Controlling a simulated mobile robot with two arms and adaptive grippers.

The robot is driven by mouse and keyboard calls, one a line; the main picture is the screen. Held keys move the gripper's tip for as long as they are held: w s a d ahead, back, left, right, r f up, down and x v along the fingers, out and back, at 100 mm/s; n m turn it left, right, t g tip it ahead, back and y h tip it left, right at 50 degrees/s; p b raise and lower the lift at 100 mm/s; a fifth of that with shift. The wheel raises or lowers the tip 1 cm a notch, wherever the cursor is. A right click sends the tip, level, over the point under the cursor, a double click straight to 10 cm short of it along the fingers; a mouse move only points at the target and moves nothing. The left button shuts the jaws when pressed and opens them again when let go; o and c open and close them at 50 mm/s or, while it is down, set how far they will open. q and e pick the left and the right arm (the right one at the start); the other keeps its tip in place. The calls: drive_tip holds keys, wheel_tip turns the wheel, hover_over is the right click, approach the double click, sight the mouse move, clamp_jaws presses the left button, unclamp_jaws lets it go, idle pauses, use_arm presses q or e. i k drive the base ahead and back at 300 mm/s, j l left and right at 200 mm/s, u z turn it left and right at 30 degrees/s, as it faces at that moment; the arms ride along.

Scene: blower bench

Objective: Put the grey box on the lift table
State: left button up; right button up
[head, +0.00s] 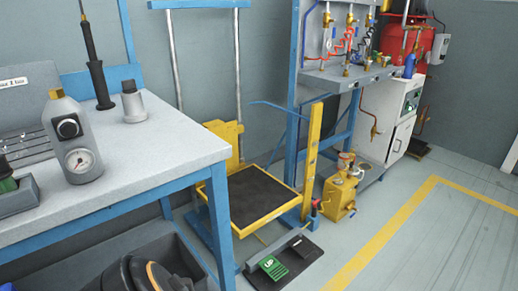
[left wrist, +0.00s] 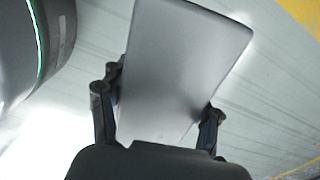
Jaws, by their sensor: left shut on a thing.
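The grey box (left wrist: 185,70) is in the left wrist view, a smooth plain grey block. My left gripper (left wrist: 158,108) is shut on it, with one dark finger on each side. The floor shows behind the box. Neither the box nor my grippers show in the head view. The lift table (head: 258,197) is near the middle of the head view. It has a dark flat top with a yellow rim, and the top is bare. My right gripper is not in view.
A workbench (head: 140,150) with a gauge device (head: 75,145) stands left of the lift table. A pedal unit (head: 283,262) with a green UP pedal lies on the floor before it. A yellow pump (head: 341,192) stands to its right. Floor at front right is clear.

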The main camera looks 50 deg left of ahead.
sight(251, 202)
drive_tip(key=i+j, duration=0.2)
drive_tip(key=i, duration=0.3)
drive_tip(key=i+j, duration=0.25)
drive_tip(key=i, duration=0.3)
drive_tip(key=i+j, duration=0.2)
drive_tip(key=i, duration=0.3)
drive_tip(key=i+u, duration=0.15)
drive_tip(key=i, duration=0.55)
drive_tip(key=i+l+u, duration=0.2)
drive_tip(key=i, duration=0.5)
drive_tip(key=u, duration=1.7)
